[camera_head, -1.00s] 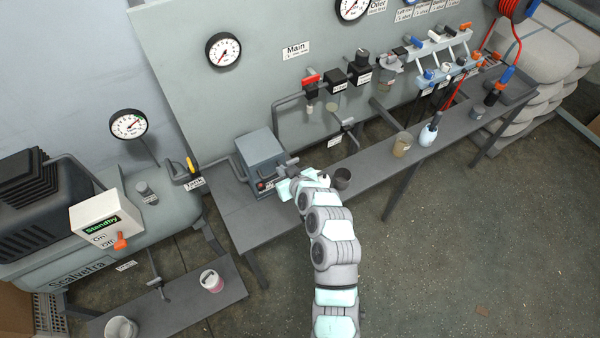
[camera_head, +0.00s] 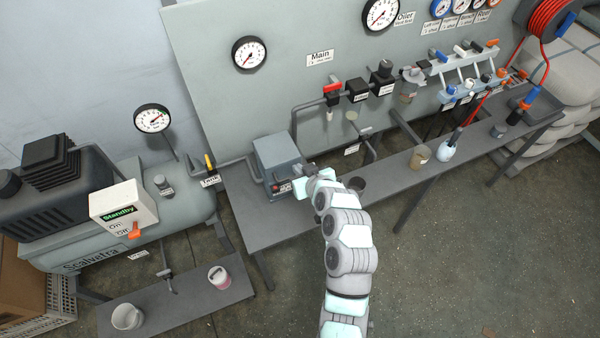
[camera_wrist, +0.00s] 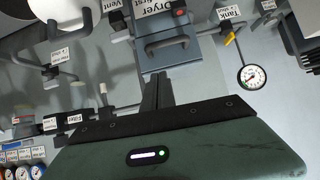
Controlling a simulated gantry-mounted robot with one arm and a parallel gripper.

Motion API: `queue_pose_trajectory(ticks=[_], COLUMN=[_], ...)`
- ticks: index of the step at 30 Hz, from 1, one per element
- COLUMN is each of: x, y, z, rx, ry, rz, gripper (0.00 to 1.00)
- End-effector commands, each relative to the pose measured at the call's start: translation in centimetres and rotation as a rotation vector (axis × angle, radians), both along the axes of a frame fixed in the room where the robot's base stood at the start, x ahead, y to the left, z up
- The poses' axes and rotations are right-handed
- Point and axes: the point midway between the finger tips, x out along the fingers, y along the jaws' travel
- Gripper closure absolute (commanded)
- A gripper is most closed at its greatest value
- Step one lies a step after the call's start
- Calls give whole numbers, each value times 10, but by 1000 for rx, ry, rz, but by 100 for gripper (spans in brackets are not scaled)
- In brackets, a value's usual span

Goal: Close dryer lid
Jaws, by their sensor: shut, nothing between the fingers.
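The dryer (camera_head: 278,160) is a grey box on the left end of the long bench, with a red button on its front. In the wrist view the dryer (camera_wrist: 165,45) is upside down, with a handle on a grey panel and a "Dryer first" label. I see no clear gap at its lid, but cannot tell for certain whether it is fully shut. My gripper (camera_wrist: 157,80) is shut and empty, its fingers pointing at the dryer's handle side. In the head view my gripper (camera_head: 303,174) is just right of the dryer's front, partly hidden by my arm. Contact cannot be told.
A grey wall panel with pipes and valves stands behind. A compressor tank (camera_head: 150,225) is at left.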

Motion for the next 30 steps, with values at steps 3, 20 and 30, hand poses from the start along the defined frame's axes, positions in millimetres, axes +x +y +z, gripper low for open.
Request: queue_pose_trajectory(ticks=[3, 20, 30], x=[-19, -75, -72], y=[-9, -29, -30], z=[11, 51, 53], rx=[-1, 1, 10], ry=[-2, 4, -15], rz=[-4, -2, -18], gripper=[100, 100, 100])
